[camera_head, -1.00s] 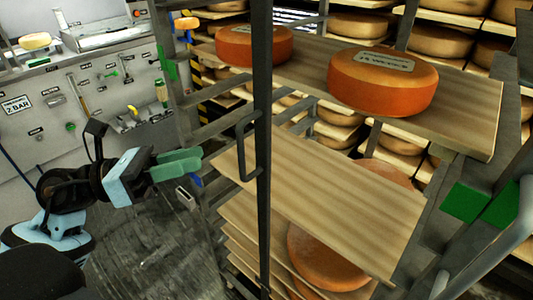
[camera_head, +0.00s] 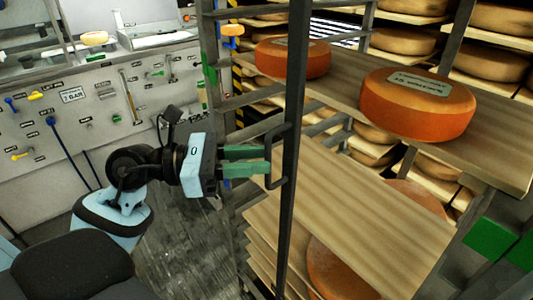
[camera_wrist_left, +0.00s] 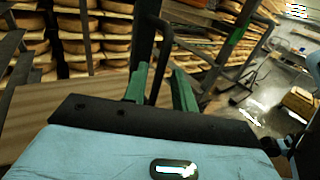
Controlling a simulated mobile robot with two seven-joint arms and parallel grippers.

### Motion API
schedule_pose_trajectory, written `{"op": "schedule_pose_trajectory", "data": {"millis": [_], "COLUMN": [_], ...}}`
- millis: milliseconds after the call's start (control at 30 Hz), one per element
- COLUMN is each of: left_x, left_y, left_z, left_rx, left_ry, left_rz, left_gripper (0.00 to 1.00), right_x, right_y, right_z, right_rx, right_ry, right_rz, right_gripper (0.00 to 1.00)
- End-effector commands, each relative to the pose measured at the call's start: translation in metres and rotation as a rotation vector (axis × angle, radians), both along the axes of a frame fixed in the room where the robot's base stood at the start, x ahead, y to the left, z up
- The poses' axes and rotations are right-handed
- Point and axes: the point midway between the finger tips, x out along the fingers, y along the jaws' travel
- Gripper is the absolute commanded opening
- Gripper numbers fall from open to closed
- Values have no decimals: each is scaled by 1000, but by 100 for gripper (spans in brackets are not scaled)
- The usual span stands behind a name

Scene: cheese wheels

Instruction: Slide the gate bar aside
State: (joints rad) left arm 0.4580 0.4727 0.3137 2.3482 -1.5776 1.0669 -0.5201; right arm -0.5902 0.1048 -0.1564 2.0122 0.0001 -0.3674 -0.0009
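The gate bar (camera_head: 294,100) is a dark upright bar standing across the front of the cheese rack. A dark loop handle (camera_head: 277,183) is fixed to its left side. My left gripper (camera_head: 266,161) is at the handle, its two green fingers apart and pointing right toward the bar. In the left wrist view the handle (camera_wrist_left: 164,55) runs down between the open fingers (camera_wrist_left: 160,80), with the bar (camera_wrist_left: 144,40) just beyond. I cannot tell whether either finger touches the handle. My right gripper is not in view.
Orange cheese wheels (camera_head: 418,104) (camera_head: 292,58) stand on the upper wooden board (camera_head: 500,160) behind the bar. A bare board (camera_head: 370,215) lies below. Green blocks (camera_head: 488,239) sit on the rack's right frame. A tool wall (camera_head: 60,130) is at the left; floor (camera_head: 190,255) is open below my arm.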

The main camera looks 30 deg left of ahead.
Motion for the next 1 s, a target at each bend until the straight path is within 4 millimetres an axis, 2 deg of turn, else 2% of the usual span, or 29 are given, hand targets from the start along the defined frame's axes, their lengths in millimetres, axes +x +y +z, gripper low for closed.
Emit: {"op": "schedule_pose_trajectory", "data": {"millis": [233, 567, 800, 1000], "left_x": [15, 17, 17, 17], "left_y": [-20, -23, -22, -22], "left_z": [1, 0, 0, 0], "left_rx": [-2, -1, -1, -1], "left_ry": [0, 1, 1, 1], "left_rz": [-1, 0, 0, 0], "left_gripper": [27, 27, 0, 0], "right_x": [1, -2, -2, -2], "right_y": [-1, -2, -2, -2], "right_z": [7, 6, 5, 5], "right_rx": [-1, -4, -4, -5], "right_ry": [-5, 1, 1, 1], "right_rz": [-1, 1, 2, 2], "right_gripper": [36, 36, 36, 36]}}
